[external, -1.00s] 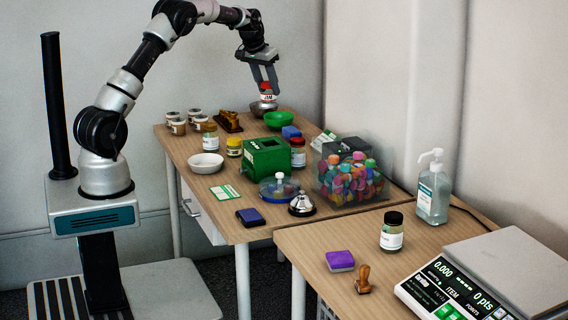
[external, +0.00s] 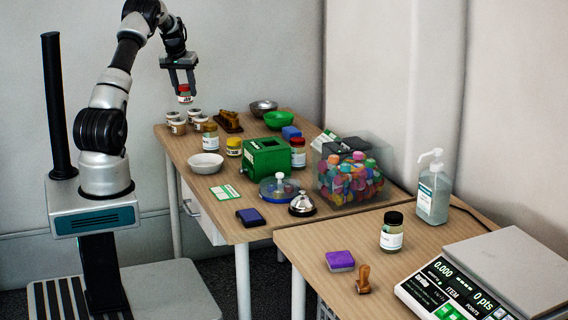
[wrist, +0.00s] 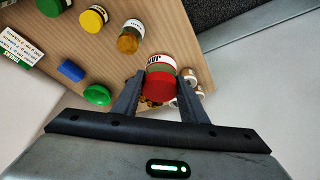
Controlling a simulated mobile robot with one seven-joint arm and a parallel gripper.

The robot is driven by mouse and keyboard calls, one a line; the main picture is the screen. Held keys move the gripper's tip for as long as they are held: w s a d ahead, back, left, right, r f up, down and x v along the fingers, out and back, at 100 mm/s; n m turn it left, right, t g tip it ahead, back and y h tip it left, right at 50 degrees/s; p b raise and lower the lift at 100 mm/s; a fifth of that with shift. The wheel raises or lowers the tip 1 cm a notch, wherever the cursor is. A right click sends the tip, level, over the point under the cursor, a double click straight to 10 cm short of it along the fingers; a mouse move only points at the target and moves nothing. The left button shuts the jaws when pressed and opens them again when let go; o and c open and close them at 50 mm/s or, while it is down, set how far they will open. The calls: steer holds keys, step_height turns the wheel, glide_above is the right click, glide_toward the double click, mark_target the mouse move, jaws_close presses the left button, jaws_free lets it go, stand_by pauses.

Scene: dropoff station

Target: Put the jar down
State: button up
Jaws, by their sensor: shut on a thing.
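My gripper (external: 183,88) is shut on a jar (external: 184,99) with a red lid and a white label, held upright in the air above the far left part of the table (external: 180,146). In the wrist view the jar (wrist: 161,83) sits between the two fingers of my gripper (wrist: 160,90), red lid toward the camera. In the external view, several small jars (external: 178,126) stand on the table below and close to the held jar.
A brown stamp (external: 228,122), a metal bowl (external: 263,107) and a green bowl (external: 278,120) stand at the back. Bare wood shows around the white bowl.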

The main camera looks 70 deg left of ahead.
mark_target(184, 103)
step_height(184, 103, down, 8)
steer(key=shift+r, duration=0.25)
step_height(184, 103, down, 10)
steer(key=shift+b, duration=0.75)
steer(key=shift+f, duration=0.25)
steer(key=o, duration=1.1)
steer(key=shift+r, duration=0.1)
steer(key=shift+r, duration=0.5)
steer(key=p+v, duration=0.1)
steer(key=v, duration=1)
steer(key=shift+s+d+r, duration=0.1)
steer(key=shift+s+d, duration=0.05)
steer(key=shift+d, duration=0.1)
